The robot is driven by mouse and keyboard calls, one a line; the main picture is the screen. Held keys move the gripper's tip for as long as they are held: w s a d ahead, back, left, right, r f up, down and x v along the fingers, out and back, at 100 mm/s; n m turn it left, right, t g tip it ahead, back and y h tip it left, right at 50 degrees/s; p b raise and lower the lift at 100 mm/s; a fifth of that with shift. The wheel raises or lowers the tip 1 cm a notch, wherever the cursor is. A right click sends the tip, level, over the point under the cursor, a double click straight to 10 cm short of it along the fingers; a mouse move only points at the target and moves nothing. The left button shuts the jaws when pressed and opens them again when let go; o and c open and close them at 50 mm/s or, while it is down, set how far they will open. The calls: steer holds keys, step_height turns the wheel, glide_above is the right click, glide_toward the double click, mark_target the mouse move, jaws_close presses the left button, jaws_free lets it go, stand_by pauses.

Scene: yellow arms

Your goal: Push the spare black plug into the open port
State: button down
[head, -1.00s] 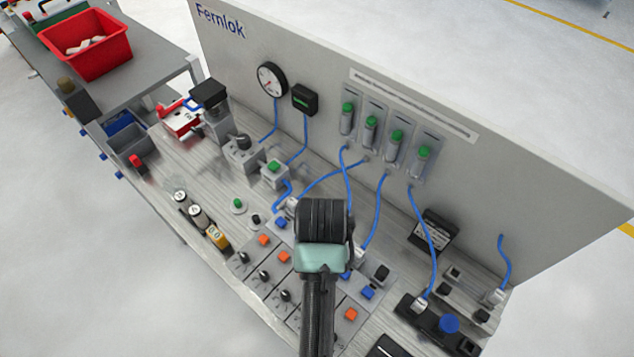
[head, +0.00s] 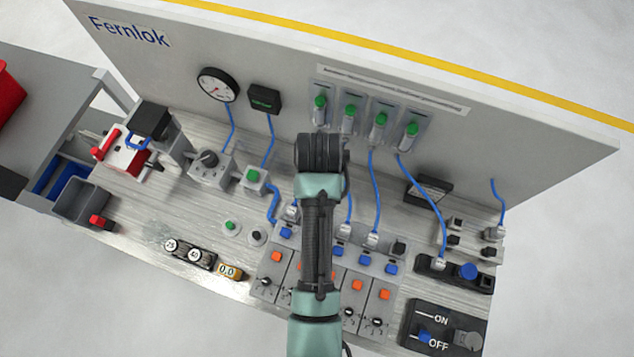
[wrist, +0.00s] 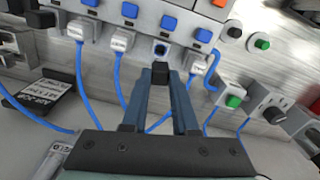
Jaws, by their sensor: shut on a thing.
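My gripper (wrist: 160,80) is shut on a black plug (wrist: 161,73), which shows between its fingertips in the wrist view. The open port (wrist: 161,48) is a dark socket in the grey block, just beyond the plug and under a blue button. The plug looks apart from the port, with a small gap. White plugs with blue cables fill the neighbouring ports, one to the right (wrist: 197,65) and one to the left (wrist: 122,40). In the head view my arm's end (head: 321,155) hides the gripper fingers, the held plug and the open port.
Blue cables (head: 375,195) rise from the ports to the back panel (head: 540,150). A grey box with a green button (wrist: 234,95) stands right of the ports in the wrist view.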

steer(key=r+p, duration=0.1)
steer(key=p, duration=0.1)
steer(key=r+m+p, duration=0.1)
steer(key=r+p, duration=0.1)
steer(key=shift+s, duration=0.2)
steer(key=p, duration=0.1)
steer(key=m+p, duration=0.1)
steer(key=shift+s+r+p, duration=0.2)
steer(key=shift+s+p, duration=0.1)
steer(key=shift+p, duration=0.1)
steer(key=shift+s+p, duration=0.15)
steer(key=shift+p, duration=0.25)
step_height(320, 180, down, 6)
steer(key=b, duration=0.5)
steer(key=shift+r, duration=0.25)
steer(key=shift+f, duration=0.25)
